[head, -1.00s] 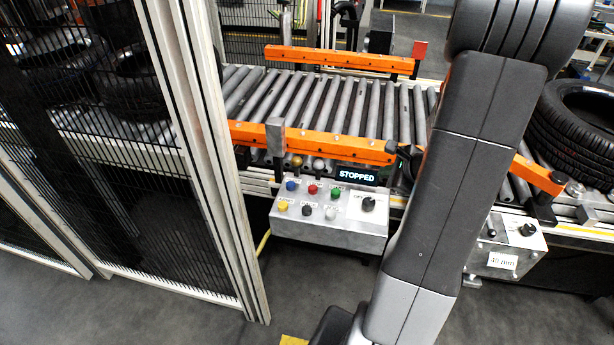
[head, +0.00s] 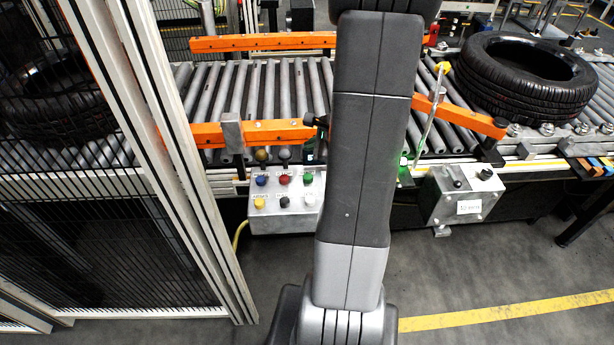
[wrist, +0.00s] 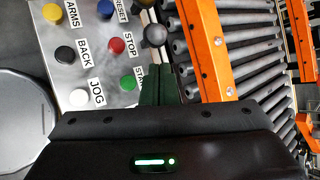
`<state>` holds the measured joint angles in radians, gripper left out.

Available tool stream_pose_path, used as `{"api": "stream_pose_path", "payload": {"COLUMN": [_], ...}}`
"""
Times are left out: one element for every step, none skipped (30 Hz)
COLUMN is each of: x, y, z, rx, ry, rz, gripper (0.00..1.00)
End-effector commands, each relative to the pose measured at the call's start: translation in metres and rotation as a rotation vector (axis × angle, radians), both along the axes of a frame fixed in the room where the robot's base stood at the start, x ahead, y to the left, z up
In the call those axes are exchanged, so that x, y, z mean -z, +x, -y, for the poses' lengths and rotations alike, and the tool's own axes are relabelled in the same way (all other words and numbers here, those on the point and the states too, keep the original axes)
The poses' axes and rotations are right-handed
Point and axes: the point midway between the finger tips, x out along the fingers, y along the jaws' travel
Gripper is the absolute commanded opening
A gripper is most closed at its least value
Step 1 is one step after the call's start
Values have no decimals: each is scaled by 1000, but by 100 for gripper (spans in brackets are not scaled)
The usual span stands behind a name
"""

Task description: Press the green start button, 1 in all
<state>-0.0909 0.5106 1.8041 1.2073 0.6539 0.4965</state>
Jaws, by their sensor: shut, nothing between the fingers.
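The green start button (head: 307,178) is at the right end of the top row on the grey control box (head: 262,225), beside my arm in the head view. The green button also shows in the wrist view (wrist: 128,83), with a partly covered label beside it. My gripper (wrist: 157,82) is shut and empty, its fingers a little to the right of the green button in the picture. I cannot tell how high the fingertips are above the panel.
Red (wrist: 117,45), blue (wrist: 105,9), black (wrist: 65,53), yellow (wrist: 52,12) and white (wrist: 78,97) buttons sit close by. A dark round knob (wrist: 155,35) is near the fingertips. A roller conveyor (head: 270,90) with orange rails carries a tyre (head: 525,75). A mesh fence (head: 110,235) stands left.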

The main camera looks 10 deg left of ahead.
Motion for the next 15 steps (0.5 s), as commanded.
{"api": "stream_pose_path", "payload": {"x": [3,4,7,9,11,15,18,22,27,31,36,42,47,51,57], "y": [0,0,0,0,0,0,0,0,0,0,0,0,0,0,0], "z": [0,0,0,0,0,0,0,0,0,0,0,0,0,0,0], "rx": [0,0,0,0,1,0,0,0,0,0,0,0,0,0,0], "ry": [0,0,0,0,0,0,0,0,0,0,0,0,0,0,0], "rz": [0,0,0,0,-1,-1,-1,-1,-1,-1,-1,-1,-2,-2,-1], "gripper": [0,0,0,0,0,0,0,0,0,0,0,0,0,0,0]}}
